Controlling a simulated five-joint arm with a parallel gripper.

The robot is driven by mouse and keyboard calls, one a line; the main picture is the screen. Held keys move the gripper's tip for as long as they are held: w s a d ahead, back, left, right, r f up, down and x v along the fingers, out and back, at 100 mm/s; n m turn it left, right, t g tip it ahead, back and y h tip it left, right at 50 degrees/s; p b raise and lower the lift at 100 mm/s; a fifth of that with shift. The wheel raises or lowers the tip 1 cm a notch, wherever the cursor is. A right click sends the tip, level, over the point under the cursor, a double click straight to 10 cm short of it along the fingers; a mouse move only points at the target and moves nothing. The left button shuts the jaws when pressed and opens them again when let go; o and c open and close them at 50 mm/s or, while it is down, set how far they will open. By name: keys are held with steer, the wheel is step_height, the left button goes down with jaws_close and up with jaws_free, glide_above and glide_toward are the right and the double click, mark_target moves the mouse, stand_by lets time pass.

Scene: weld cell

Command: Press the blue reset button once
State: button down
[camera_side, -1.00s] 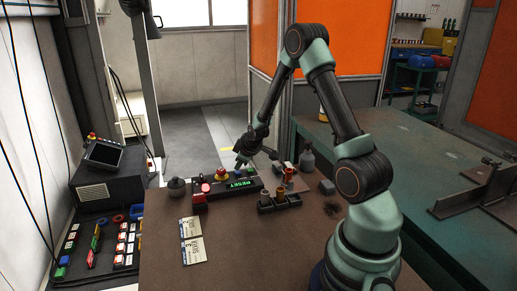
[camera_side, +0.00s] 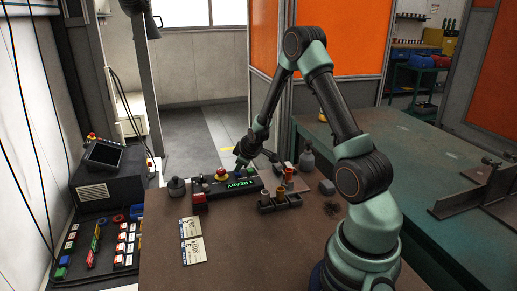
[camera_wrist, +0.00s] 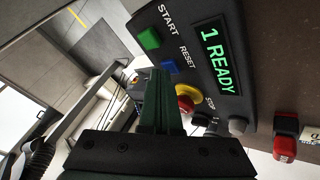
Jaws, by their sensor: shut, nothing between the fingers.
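The control box (camera_wrist: 247,100) carries a green START button (camera_wrist: 149,38), the blue RESET button (camera_wrist: 168,66) and a red stop button on a yellow collar (camera_wrist: 186,102). Its display (camera_wrist: 219,60) reads "1 READY" in green. My gripper (camera_wrist: 159,76) is shut and empty, its fingertips right beside the blue button in the wrist view. I cannot tell whether they touch it. In the side view my gripper (camera_side: 239,166) is low over the back of the box (camera_side: 228,189), and the blue button is not clearly visible there.
A red block-like part (camera_side: 199,197) stands left of the box. A dark holder (camera_side: 279,202) with copper-coloured pieces stands to its right. A dark knob-like object (camera_side: 176,187) stands at the left. The front of the brown table is clear.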

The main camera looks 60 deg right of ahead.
mark_target(239, 174)
steer(key=shift+r, duration=0.85)
steer(key=shift+r, duration=2.5)
